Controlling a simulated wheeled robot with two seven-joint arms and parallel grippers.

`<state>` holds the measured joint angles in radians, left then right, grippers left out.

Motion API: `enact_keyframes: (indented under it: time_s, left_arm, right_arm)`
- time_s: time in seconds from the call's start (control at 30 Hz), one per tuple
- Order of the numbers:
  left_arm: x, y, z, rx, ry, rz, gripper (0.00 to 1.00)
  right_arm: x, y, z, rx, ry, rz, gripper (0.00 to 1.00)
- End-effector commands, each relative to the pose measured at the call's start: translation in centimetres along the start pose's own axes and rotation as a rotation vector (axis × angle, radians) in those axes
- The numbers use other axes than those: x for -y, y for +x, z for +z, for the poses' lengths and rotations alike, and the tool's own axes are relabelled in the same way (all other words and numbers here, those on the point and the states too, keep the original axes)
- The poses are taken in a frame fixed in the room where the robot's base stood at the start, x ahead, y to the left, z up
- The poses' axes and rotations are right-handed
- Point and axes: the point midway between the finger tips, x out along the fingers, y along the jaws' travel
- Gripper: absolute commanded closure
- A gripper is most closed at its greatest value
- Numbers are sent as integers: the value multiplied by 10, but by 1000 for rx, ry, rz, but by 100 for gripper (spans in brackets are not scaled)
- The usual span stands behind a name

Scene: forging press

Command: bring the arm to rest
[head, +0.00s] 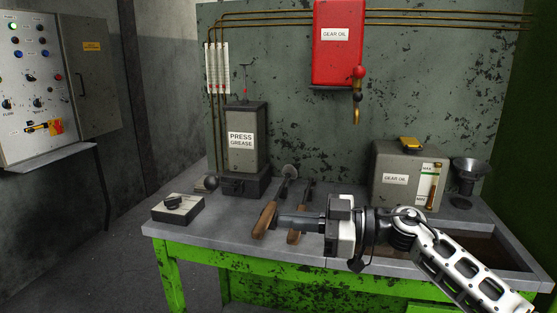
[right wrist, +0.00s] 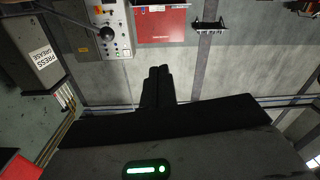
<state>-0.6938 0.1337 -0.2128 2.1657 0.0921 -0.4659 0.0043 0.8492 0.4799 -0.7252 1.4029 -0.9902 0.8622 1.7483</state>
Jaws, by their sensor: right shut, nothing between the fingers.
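My right arm (head: 460,270) reaches in from the lower right of the head view, held out over the workbench. Its gripper (head: 281,222) points left, with the fingertips in front of the wooden-handled tools in the picture. In the right wrist view the two black fingers (right wrist: 157,88) lie together, shut with nothing between them. I cannot tell how high the gripper is above the bench. My left gripper is in neither view.
The green-legged workbench (head: 170,233) carries a press grease unit (head: 242,150), wooden-handled tools (head: 264,220), a small control box (head: 178,208), a gear oil tank (head: 395,180) and a funnel (head: 468,172). A red gear oil container (head: 337,60) hangs behind. A control cabinet (head: 50,90) stands left.

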Motion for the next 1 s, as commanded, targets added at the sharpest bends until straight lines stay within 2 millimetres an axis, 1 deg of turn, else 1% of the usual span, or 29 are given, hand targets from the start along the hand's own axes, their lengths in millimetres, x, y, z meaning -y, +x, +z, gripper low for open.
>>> enact_keyframes:
  time_s: [0.03,0.13,0.2,0.27,0.3,0.37,0.4,0.47,0.5,0.57,0.6,0.67,0.7,0.8,0.83,0.9,1.0]
  left_arm:
    - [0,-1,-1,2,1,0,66]
    - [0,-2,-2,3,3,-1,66]
    - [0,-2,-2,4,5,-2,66]
    - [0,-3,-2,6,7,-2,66]
    - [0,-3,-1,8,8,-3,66]
    - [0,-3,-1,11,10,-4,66]
    - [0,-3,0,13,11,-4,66]
    - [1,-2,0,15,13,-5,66]
    - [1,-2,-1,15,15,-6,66]
    - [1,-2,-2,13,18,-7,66]
    - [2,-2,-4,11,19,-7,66]
    - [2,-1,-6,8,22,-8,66]
    - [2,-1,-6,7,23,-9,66]
    - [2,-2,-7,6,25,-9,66]
    - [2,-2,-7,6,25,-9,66]
    - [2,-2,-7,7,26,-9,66]
    - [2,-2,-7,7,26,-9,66]
  right_arm:
    - [17,7,8,-100,14,52,100]
    - [35,7,20,-249,33,223,100]
    - [45,-1,34,-301,65,371,100]
    - [54,-12,51,-309,102,506,100]
    - [60,-22,64,-295,133,596,100]
    - [72,-38,87,-248,185,724,100]
    - [83,-49,104,-200,223,803,100]
    - [103,-68,131,-104,286,905,100]
    - [120,-80,149,-29,330,960,100]
    - [147,-98,174,92,396,1019,100]
    - [167,-108,188,174,436,1042,100]
    - [195,-122,205,284,490,1057,100]
    - [212,-129,213,346,521,1057,100]
    - [246,-142,226,463,576,1040,100]
    - [252,-144,229,488,586,1035,100]
    - [264,-148,232,525,602,1023,100]
    - [269,-150,234,544,610,1016,100]
